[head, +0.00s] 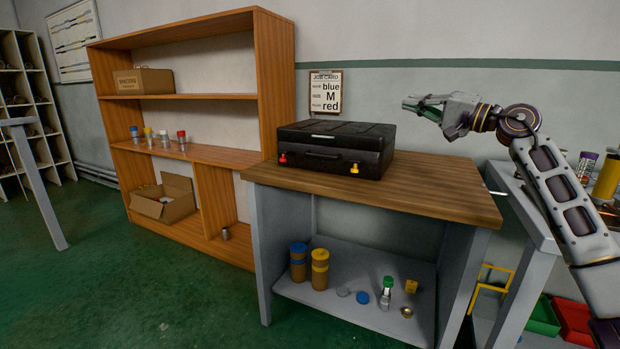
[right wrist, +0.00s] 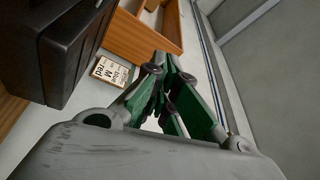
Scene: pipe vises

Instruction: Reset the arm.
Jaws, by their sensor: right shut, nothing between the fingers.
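My right arm (head: 560,185) comes in from the right of the head view. Its gripper (head: 408,104) is raised above the workbench, to the right of the black case, and points left. The fingers are shut and empty; they also show in the right wrist view (right wrist: 165,90), green and close together. The gripper touches nothing that I can see. My left gripper is not in the head view.
A closed black case (head: 350,150) stands on the wooden workbench (head: 440,190). A job card (head: 326,92) hangs behind it. Several small jars and lids lie on the bench's lower shelf (head: 340,310). A wooden shelf unit (head: 276,70) stands left. The bench top's right part is clear.

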